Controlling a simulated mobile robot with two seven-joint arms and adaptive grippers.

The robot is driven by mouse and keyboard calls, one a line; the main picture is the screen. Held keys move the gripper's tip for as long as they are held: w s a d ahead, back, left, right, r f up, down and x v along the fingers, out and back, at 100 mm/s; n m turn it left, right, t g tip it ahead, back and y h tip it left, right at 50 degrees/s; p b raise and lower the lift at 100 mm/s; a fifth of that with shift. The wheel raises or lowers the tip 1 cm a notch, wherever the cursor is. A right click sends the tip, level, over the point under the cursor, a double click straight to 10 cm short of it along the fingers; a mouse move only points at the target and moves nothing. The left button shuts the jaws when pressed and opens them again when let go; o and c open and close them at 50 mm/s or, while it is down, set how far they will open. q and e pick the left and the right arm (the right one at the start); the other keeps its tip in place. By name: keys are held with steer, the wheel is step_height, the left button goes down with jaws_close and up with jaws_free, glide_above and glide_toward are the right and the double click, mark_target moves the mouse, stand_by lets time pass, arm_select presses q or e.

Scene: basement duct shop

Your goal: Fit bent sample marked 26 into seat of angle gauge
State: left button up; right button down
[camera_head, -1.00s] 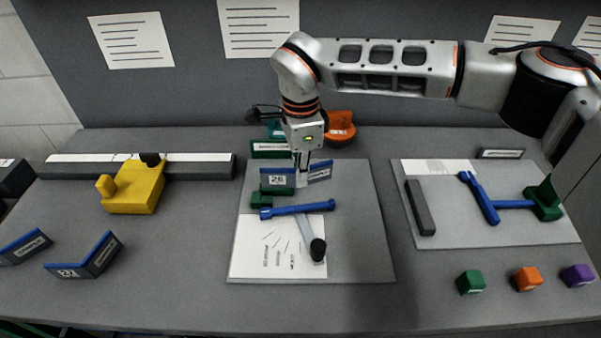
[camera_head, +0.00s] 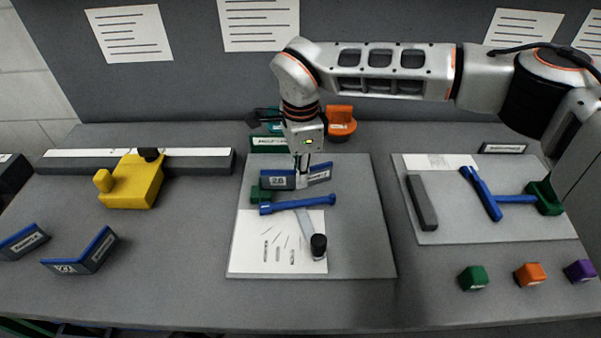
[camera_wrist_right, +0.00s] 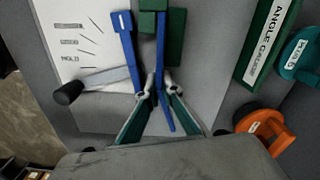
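The bent sample marked 26 (camera_head: 279,182) is a dark angled strip with a blue top edge, standing near the back of the middle mat. My right gripper (camera_head: 302,180) comes down from above and is shut on it near its bend. The sample's blue edge also runs between the fingers in the wrist view (camera_wrist_right: 160,88). The angle gauge has a green block (camera_head: 259,196), a blue arm (camera_head: 297,207) and a grey pointer with a black knob (camera_head: 318,246). The sample's left part is right by the green block; I cannot tell whether it rests in the seat. My left gripper is out of view.
Samples lie front left (camera_head: 85,254). A yellow block (camera_head: 135,184) sits by a long rail (camera_head: 70,164). The right mat (camera_head: 460,225) holds a grey bar and a blue-green tool. Coloured cubes (camera_head: 473,278) stand front right. Orange (camera_head: 340,124) and teal items stand behind the gripper.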

steer(key=shift+f, duration=0.6)
steer(key=c, duration=2.2)
jaws_free()
steer(key=shift+o, duration=0.2)
step_height(320, 180, up, 12)
